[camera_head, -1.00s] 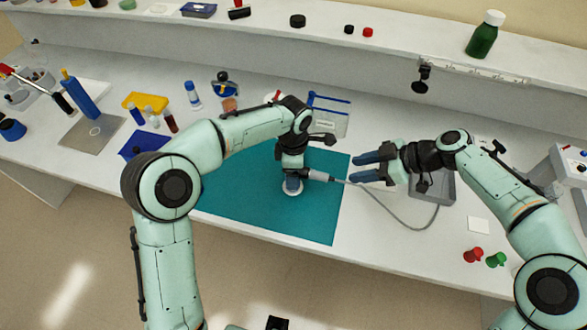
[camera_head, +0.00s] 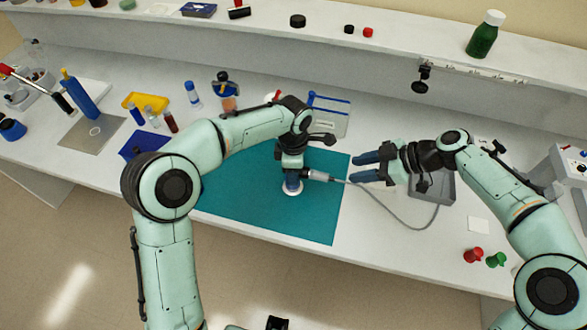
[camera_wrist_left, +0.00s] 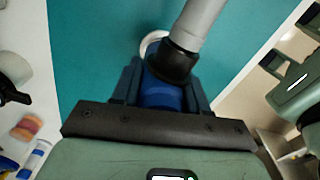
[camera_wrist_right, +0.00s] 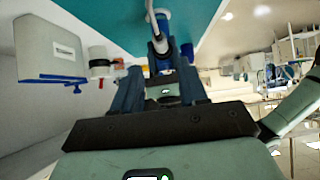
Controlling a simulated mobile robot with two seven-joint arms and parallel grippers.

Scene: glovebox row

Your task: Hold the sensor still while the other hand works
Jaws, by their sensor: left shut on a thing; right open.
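The sensor (camera_head: 292,186) is a blue body standing upright on a white round base on the teal mat (camera_head: 240,190). A grey cable plug (camera_head: 317,175) with a black collar sits at its side; whether it is fully seated I cannot tell. My left gripper (camera_head: 291,176) is shut on the sensor from above. In the left wrist view the blue sensor (camera_wrist_left: 165,95) is between the fingers, with the plug (camera_wrist_left: 202,18) over it. My right gripper (camera_head: 363,167) is open and empty, right of the plug and near the cable. The right wrist view shows both fingers (camera_wrist_right: 158,65) apart.
The grey cable (camera_head: 400,222) loops right toward a grey tray (camera_head: 447,190). Red (camera_head: 473,255) and green (camera_head: 496,259) pieces lie at the front right. The mat's front is clear.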

